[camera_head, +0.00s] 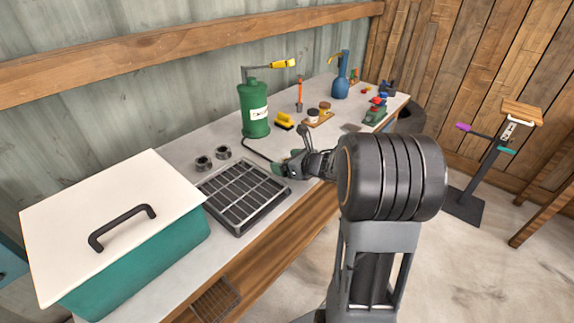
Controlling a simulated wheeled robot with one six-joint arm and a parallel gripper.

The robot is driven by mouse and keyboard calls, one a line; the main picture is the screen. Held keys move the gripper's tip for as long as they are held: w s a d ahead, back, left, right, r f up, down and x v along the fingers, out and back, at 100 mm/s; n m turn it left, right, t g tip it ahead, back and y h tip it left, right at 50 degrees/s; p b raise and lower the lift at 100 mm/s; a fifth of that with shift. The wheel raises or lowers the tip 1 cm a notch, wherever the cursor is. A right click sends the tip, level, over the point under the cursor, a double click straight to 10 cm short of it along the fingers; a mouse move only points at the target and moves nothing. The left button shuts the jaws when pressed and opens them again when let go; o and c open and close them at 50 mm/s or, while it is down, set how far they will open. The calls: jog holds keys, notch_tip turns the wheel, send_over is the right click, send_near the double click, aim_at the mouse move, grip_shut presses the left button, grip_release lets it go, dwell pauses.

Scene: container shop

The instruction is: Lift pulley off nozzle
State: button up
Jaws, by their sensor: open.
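My gripper (291,164) is over the workbench, just right of the black grate, small and partly hidden by its own links. Its jaws are open. A small green piece (278,170), possibly a nozzle, lies at the gripper's tip, where a black hose from the green tank ends. I cannot tell whether they touch. I cannot make out a pulley there; the gripper may hide it. Two dark ring-shaped parts (203,163) (222,152), possibly pulleys, sit on the bench behind the grate. The green tank (254,112) stands upright, with a yellow-tipped spout (284,64) on top.
A teal box (140,262) with a white handled lid fills the left bench end. The black grate (243,200) lies in front. A yellow brush (284,121), small tray (318,121), blue bottle (341,83) and green-and-red item (375,112) stand farther back. A stand (482,178) is at right.

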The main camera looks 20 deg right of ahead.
jog(key=shift+c, duration=0.3)
jog(key=c, duration=1)
